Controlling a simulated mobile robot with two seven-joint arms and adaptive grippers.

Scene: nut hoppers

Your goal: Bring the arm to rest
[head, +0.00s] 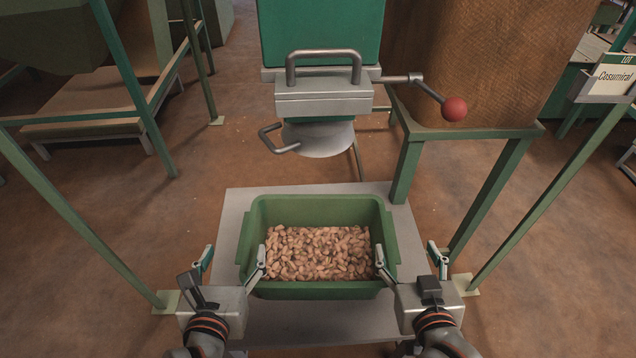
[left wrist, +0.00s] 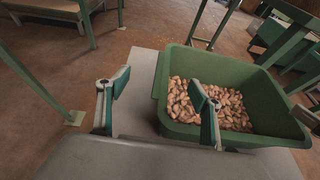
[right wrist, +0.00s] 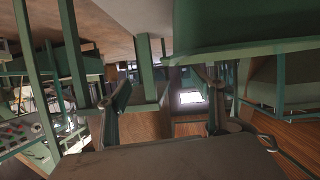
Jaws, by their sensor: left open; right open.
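A green crate (head: 318,290) filled with brown nuts (head: 318,253) stands on a grey platform below the hopper outlet. My left gripper (head: 233,260) is open at the crate's left side. In the head view one of its fingers overlaps the crate's left wall; I cannot tell whether it touches. The left wrist view shows the open fingers (left wrist: 158,88), one in front of the crate (left wrist: 240,70), the other over the platform. My right gripper (head: 408,258) is open at the crate's right side, one finger overlapping the wall. Its fingers (right wrist: 168,95) look empty in the right wrist view.
Above the crate are a metal chute (head: 318,138) and a lever with a red knob (head: 454,109). Green frame legs (head: 85,225) flank the grey platform (head: 225,215). A lot sign (head: 612,76) hangs at the right. Open brown floor lies on both sides.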

